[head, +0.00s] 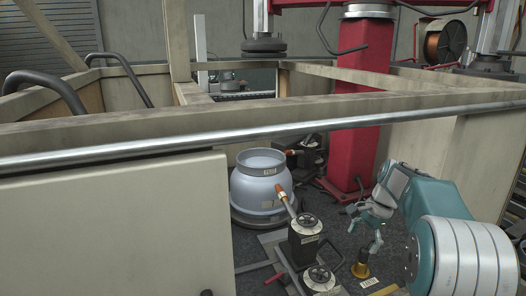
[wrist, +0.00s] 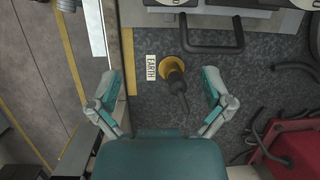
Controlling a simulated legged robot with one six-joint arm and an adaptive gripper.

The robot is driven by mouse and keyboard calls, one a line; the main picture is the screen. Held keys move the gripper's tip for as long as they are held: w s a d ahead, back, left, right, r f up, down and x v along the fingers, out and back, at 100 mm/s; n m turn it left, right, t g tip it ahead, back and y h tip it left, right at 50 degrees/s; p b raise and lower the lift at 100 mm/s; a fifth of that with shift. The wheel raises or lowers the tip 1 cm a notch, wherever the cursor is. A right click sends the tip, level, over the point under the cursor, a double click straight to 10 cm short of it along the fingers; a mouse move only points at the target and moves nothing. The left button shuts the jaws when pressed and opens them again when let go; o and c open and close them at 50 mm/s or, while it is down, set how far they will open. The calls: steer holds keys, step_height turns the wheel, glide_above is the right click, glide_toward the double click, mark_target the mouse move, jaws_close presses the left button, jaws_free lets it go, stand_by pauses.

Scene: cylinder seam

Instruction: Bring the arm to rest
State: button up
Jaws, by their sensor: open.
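My gripper (head: 372,226) shows at the right of the head view, teal and grey, held in the air above the dark floor. It also shows in the wrist view (wrist: 165,98), where its two fingers stand wide apart with nothing between them. Part of my teal and white arm fills the lower right of the head view. Below the gripper, a brass-coloured fitting (head: 360,266) stands on the floor. In the wrist view the fitting (wrist: 174,66) has a dark cable end and lies beyond the fingertips, beside a label reading EARTH (wrist: 151,68).
A pale blue cylinder (head: 261,190) with a collar stands left of the gripper. A torch (head: 285,198) points at it from a dark stand (head: 304,240). A red column (head: 352,125) rises behind. A beige frame with a metal rail (head: 200,140) crosses in front.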

steer(key=s+a+r+n+t+h, duration=0.2)
steer(key=s+a+r+n, duration=0.2)
steer(key=s+a+r, duration=0.3)
steer(key=s+a+f+n+t, duration=0.1)
steer(key=s+a+n+t, duration=0.1)
steer(key=s, duration=0.9)
steer(key=s+a+f+n+t+h, duration=0.1)
steer(key=s+a+n+t, duration=0.1)
steer(key=s+a+n, duration=0.2)
steer(key=s+n, duration=0.3)
steer(key=s, duration=0.4)
steer(key=shift+s+a+h, duration=0.2)
steer(key=shift+s+h, duration=0.1)
steer(key=shift+s, duration=0.05)
